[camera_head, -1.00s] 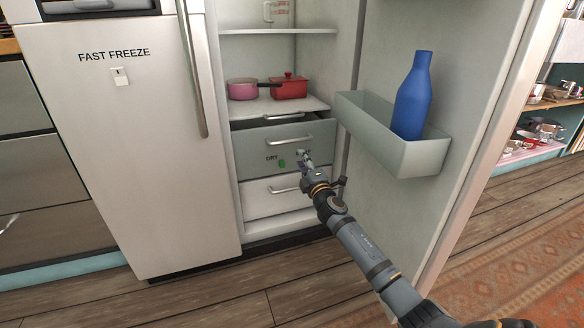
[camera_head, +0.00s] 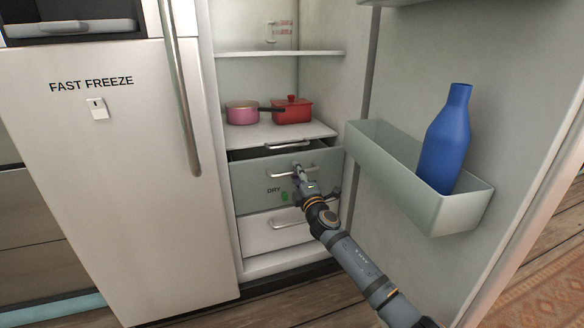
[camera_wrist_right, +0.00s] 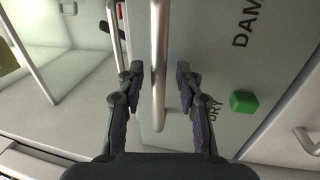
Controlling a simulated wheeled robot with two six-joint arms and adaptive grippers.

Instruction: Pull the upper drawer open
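The upper drawer (camera_head: 250,182) is the grey-green front low in the open fridge, with a silver bar handle (camera_head: 279,175), a "DRY" label and a green mark. A dark gap shows above its front; I cannot tell whether it is slightly open. My right gripper (camera_head: 300,172) is at the right part of this handle. In the right wrist view, my right gripper (camera_wrist_right: 159,82) is open, with the handle bar (camera_wrist_right: 158,50) between its fingers and space on both sides. My left gripper is not in view.
A white lower drawer (camera_head: 258,236) is below. A pink pot (camera_head: 241,112) and a red pot (camera_head: 292,112) stand on the shelf above. The open fridge door holds a bin (camera_head: 400,181) with a blue bottle (camera_head: 446,140), close to my right arm. The freezer door (camera_head: 120,200) is at left.

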